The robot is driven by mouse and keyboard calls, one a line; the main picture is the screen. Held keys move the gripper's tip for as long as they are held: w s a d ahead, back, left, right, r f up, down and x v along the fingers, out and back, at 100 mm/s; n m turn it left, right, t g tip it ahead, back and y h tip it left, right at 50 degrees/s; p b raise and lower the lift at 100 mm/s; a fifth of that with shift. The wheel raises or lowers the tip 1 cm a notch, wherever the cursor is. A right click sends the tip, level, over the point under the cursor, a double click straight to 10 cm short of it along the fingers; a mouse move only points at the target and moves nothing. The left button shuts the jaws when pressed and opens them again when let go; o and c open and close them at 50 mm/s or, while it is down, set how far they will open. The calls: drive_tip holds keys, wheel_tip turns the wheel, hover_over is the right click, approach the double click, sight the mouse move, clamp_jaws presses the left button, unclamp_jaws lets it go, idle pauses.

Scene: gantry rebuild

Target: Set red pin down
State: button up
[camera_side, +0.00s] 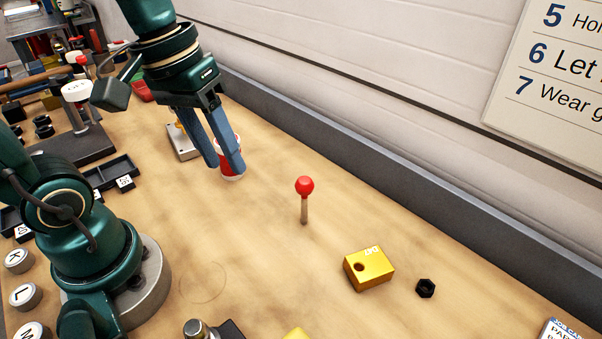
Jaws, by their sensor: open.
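The red pin (304,187) has a round red head on a thin wooden-coloured shaft. It stands upright on the table to the right of my gripper, with nothing holding it. My gripper (227,169) points down with its two blue fingers apart. It is at a red and white cup-like object (232,175), which the fingers partly cover. I cannot tell whether the fingers touch that object.
A yellow block (375,273) with a hole and a black nut (426,288) lie right of the pin. A grey metal plate (183,143) is behind my gripper. A wall with a dark ledge (400,165) bounds the table. Wood around the pin is clear.

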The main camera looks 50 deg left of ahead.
drive_tip(key=shift+s+a+m+t+y, duration=0.15)
drive_tip(key=shift+s+m+t+y, duration=0.2)
drive_tip(key=shift+s+m+t, duration=0.5)
drive_tip(key=shift+s+a+m+t+y, duration=0.1)
drive_tip(key=shift+s+m+t+y, duration=0.35)
drive_tip(key=shift+m+t, duration=0.55)
drive_tip(key=shift+s, duration=0.1)
